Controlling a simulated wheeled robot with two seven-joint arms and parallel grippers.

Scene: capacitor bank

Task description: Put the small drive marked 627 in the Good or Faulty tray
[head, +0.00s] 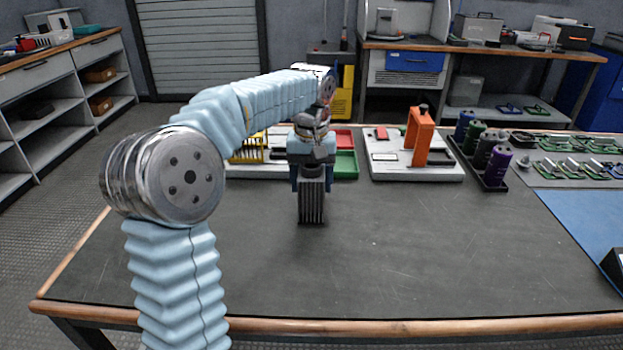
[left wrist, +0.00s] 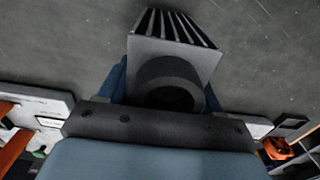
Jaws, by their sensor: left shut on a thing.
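My left gripper (head: 311,184) is shut on a small drive (head: 312,207), a dark grey finned block, over the middle of the grey table. In the left wrist view the drive (left wrist: 172,55) shows its fins and a round dark hub between my blue fingers (left wrist: 165,85). No marking on it is readable. I cannot tell whether it touches the table. Behind the gripper are a green tray (head: 346,164) and a red tray (head: 343,139), partly hidden by my arm. No Good or Faulty label is readable. My right gripper is not in view.
A white board with an orange upright frame (head: 418,137) stands right of the trays. Several bottles stand in a black rack (head: 493,180) farther right. A yellow wire rack (head: 247,150) stands behind my left arm. The front of the table (head: 420,260) is clear.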

